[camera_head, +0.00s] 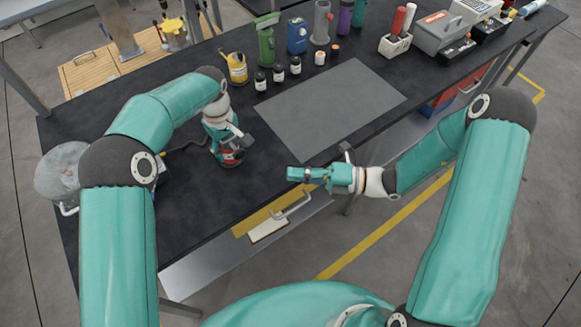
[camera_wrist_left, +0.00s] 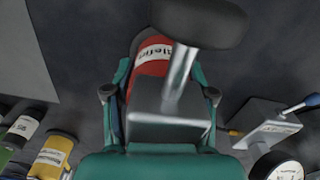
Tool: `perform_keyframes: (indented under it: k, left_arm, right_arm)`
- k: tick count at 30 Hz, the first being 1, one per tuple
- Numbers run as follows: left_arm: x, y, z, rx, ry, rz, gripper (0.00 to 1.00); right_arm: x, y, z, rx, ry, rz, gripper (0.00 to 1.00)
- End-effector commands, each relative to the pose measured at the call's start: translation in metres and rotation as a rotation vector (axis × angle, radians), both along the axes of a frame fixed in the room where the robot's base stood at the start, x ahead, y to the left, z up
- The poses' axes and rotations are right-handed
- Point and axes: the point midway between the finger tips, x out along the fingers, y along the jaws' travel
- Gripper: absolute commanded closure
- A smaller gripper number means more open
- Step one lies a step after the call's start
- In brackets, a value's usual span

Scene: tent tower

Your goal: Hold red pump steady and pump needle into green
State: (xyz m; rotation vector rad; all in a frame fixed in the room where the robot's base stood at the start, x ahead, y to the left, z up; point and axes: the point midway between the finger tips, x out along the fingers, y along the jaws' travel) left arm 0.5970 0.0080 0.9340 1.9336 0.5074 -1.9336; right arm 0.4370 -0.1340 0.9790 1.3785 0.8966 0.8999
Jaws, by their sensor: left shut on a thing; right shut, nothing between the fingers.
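The red pump (camera_head: 231,156) stands on the dark bench, left of the grey mat. My left gripper (camera_head: 225,143) comes down over it from above and is shut on it. In the left wrist view the pump's red labelled body (camera_wrist_left: 152,62), metal rod and black round handle (camera_wrist_left: 198,22) show between the fingers. Its lower end and needle cannot be made out. My right gripper (camera_head: 299,174) is shut and empty, over the bench's front edge, to the right of the pump and apart from it. A green container (camera_head: 266,38) stands at the back of the bench.
A yellow can (camera_head: 236,67), a blue can (camera_head: 297,35) and several small dark bottles stand near the back. The grey mat (camera_head: 330,105) is bare. A round gauge (camera_wrist_left: 284,172) shows in the left wrist view.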

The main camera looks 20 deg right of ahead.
Motion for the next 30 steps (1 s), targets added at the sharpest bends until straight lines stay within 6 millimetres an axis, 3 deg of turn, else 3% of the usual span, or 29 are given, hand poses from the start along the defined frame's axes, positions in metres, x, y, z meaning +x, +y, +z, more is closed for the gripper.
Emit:
perform_keyframes:
  k: [12, 20, 30]
  left_arm:
    - [0.0, 0.0, -0.001, 0.0, 0.0, 0.0, 1.0]
    - [0.0, 0.0, -0.001, 0.0, 0.0, 0.0, 1.0]
    - [0.0, 0.0, -0.001, 0.0, 0.0, 0.0, 1.0]
  right_arm:
    - [0.032, 0.077, 0.0, -0.001, -0.001, 0.006, 1.0]
    - [0.064, 0.086, 0.0, -0.002, -0.002, 0.001, 1.0]
    - [0.07, 0.088, 0.0, -0.001, 0.0, -0.001, 1.0]
